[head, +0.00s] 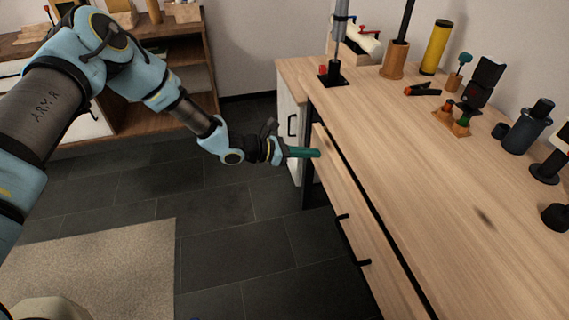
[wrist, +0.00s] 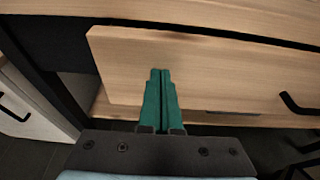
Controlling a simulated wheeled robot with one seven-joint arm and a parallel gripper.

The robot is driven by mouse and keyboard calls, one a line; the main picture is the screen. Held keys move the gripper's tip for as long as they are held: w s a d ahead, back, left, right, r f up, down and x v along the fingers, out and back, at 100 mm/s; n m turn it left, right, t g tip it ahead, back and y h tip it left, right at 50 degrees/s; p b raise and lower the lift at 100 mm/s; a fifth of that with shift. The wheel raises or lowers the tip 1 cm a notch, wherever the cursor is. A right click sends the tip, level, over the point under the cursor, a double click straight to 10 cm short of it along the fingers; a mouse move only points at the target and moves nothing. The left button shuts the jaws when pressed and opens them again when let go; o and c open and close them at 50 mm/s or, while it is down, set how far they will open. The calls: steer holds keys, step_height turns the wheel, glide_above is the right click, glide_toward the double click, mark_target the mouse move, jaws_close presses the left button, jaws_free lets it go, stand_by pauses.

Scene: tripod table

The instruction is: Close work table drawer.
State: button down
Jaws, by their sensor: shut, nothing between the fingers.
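The work table (head: 400,130) has a light wood top and a wooden drawer front (head: 350,210) with black handles below its edge. The drawer stands out a little, with a dark gap between its front and the tabletop. In the wrist view the drawer front (wrist: 220,75) fills the middle, its left end standing clear of the dark frame. My gripper (head: 318,153) has green fingers, shut and empty, at the left end of the drawer front. In the wrist view the fingertips (wrist: 160,72) overlap the front's face; I cannot tell whether they touch it.
Tools, a yellow cylinder (head: 436,47) and dark containers (head: 527,127) stand along the tabletop's back. A white cabinet door (head: 291,125) with a black handle is left of the drawer. A wooden shelf unit (head: 150,100) stands behind my arm.

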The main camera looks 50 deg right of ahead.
mark_target(335, 149)
steer(key=s+d+b, duration=0.1)
steer(key=s+d, duration=0.1)
steer(key=s+d+b, duration=0.1)
steer(key=s+d, duration=0.1)
steer(key=d, duration=0.1)
steer(key=shift+s+d+f, duration=0.1)
steer(key=shift+s+d, duration=0.25)
steer(key=shift+d, duration=0.05)
steer(key=shift+s+d+r, duration=0.1)
steer(key=shift+s+r, duration=0.05)
steer(key=shift+r, duration=0.05)
steer(key=shift+s+r, duration=0.1)
steer(key=b+v, duration=0.2)
steer(key=v, duration=0.9)
steer(key=shift+w, duration=0.25)
